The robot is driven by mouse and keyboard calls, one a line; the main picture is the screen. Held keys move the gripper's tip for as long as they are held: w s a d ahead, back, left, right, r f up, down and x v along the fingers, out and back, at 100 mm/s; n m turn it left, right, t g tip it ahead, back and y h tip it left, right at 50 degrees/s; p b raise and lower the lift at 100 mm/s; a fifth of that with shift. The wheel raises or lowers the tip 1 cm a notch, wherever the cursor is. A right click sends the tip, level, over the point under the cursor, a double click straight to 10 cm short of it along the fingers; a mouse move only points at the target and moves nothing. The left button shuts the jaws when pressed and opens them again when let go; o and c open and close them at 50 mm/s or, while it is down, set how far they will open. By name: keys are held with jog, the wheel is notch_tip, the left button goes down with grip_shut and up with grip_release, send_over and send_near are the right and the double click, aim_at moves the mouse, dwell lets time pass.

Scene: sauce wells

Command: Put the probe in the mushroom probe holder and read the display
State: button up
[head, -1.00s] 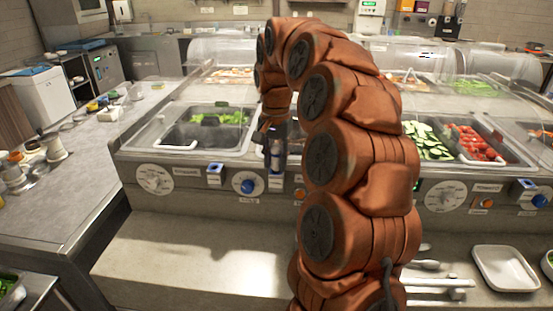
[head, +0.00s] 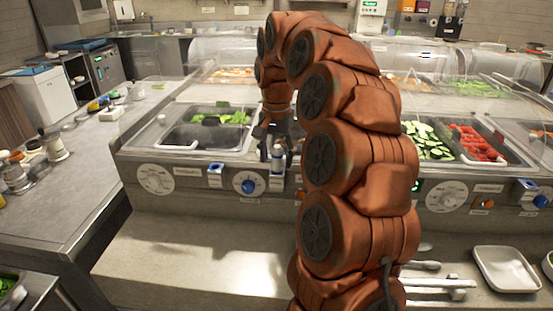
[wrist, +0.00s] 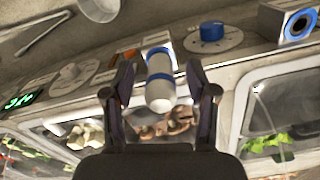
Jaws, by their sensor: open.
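The probe (wrist: 160,82), a pale grey cylinder with blue bands, is between the two fingers of my gripper (wrist: 160,97) in the wrist view. The fingers are open, with a gap on each side of it. In the head view the probe (head: 279,158) is upright at the counter's front edge, by my gripper (head: 276,152). A green-lit display (wrist: 20,101) is at the left of the wrist view, too small to read. Brown pieces, perhaps mushrooms (wrist: 178,124), lie in a bin beyond the probe.
A blue knob (head: 248,183) and a blue-and-white box (head: 215,172) are on the front panel left of my gripper. Wells of cucumber (head: 428,145) and tomato (head: 474,143) lie right of my arm. The lower shelf (head: 190,255) is mostly clear at left.

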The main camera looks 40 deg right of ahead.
notch_tip(320, 180, up, 6)
jog(key=shift+r, duration=0.25)
dwell(1.7)
